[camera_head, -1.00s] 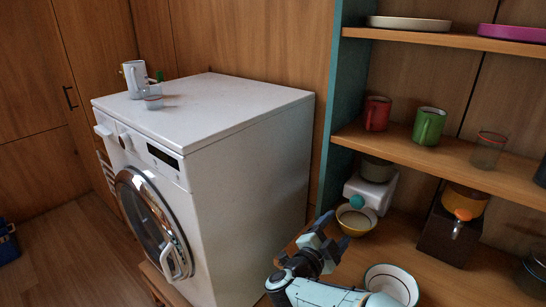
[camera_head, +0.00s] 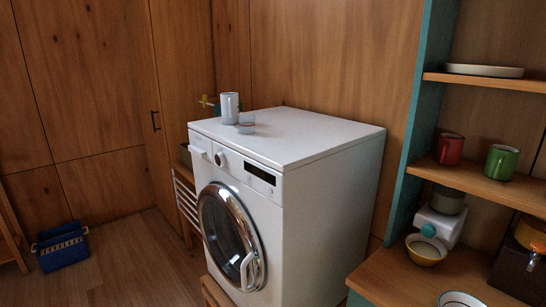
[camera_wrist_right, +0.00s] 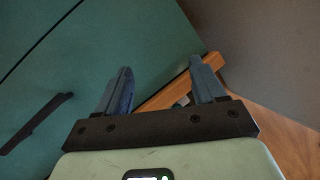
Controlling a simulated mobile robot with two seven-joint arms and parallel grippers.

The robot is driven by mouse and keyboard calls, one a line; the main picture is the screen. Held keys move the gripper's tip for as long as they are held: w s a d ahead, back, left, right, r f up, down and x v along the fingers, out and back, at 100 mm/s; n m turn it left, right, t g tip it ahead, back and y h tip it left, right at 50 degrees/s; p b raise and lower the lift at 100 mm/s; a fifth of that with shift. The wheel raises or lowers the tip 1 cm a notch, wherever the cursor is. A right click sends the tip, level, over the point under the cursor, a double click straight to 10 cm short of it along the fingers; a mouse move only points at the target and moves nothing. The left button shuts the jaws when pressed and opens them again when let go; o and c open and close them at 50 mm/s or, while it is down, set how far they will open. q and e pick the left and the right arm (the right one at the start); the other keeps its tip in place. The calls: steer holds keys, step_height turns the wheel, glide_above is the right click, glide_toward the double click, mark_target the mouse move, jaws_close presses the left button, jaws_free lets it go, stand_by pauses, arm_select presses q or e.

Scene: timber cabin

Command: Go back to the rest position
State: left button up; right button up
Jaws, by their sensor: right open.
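My right gripper (camera_wrist_right: 165,88) shows in the right wrist view, with its two fingers spread apart and nothing between them. Behind the fingers are a teal panel (camera_wrist_right: 120,40) with a dark handle and a wooden bar (camera_wrist_right: 175,92). Neither of my grippers shows in the head view now. My left gripper is in no current view.
Shelves at the right hold a red mug (camera_head: 450,149), a green mug (camera_head: 501,162) and a yellow bowl (camera_head: 426,250). A blue basket (camera_head: 62,248) sits on the floor at the left.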

steer(key=s+a+f+n+g+y, duration=0.3)
steer(key=s+f+g+y, duration=0.1)
steer(key=s+f, duration=0.75)
steer(key=s+a+f+n+g+y, duration=0.25)
steer(key=s+f, duration=0.55)
steer(key=f, duration=0.6)
steer(key=s+a+f+n+g+y, duration=0.1)
steer(key=s+f+g, duration=0.1)
steer(key=s, duration=0.4)
steer(key=s+a+f+g+y, duration=0.1)
steer(key=s+a+g+y, duration=0.1)
steer(key=s, duration=0.4)
steer(key=s+a+f+n+g+y, duration=0.1)
steer(key=s+f+g, duration=0.15)
steer(key=s, duration=0.35)
step_height(320, 180, up, 12)
steer(key=g+p, duration=0.1)
steer(key=p, duration=1.1)
steer(key=shift+s+a, duration=0.2)
steer(key=shift+a, duration=0.15)
steer(key=shift+s, duration=0.1)
steer(key=shift+r, duration=0.1)
